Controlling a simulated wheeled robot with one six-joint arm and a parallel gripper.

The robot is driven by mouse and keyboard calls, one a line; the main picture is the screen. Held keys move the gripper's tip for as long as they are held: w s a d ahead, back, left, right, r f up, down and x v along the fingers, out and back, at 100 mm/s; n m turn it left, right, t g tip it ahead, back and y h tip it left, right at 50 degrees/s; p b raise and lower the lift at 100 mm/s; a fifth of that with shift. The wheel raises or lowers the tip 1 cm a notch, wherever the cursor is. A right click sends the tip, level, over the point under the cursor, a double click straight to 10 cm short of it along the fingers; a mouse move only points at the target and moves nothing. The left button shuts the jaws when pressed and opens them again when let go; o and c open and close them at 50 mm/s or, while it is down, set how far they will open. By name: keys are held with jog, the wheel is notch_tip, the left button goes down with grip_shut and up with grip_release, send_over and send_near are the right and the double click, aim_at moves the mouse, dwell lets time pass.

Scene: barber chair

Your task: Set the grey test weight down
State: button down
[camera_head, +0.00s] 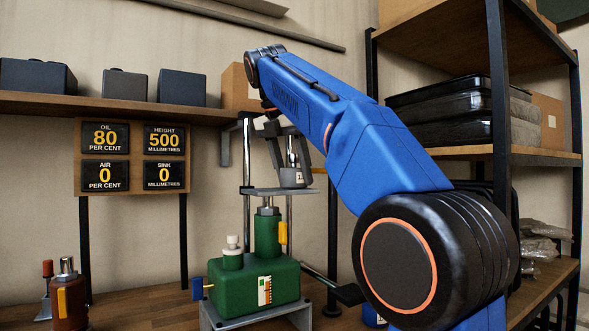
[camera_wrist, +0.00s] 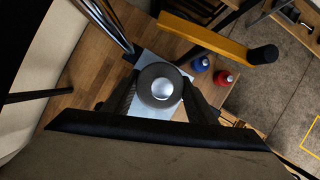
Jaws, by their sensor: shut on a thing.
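The grey test weight (camera_head: 292,179) is a small cylinder with a pale label, held upright between the jaws of my gripper (camera_head: 287,165). It sits over the flat metal plate (camera_head: 262,191) above the green jack (camera_head: 255,285); its base looks at or very near the plate, and I cannot tell if they touch. In the wrist view the weight (camera_wrist: 160,93) shows from above as a round grey top with a bright knob, between the two dark fingers. The plate (camera_wrist: 148,62) shows around it.
Chrome posts (camera_head: 246,165) rise beside the plate. A sign board (camera_head: 131,157) reads oil 80, height 500, air 0, sink 0. A brown bottle jack (camera_head: 69,300) stands at lower left. A yellow bar (camera_wrist: 215,40) crosses near a blue and a red object in the wrist view.

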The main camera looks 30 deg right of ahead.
jog(key=shift+f, duration=0.1)
dwell(0.3)
jog(key=c, duration=0.8)
grip_release()
jog(key=shift+o, duration=0.2)
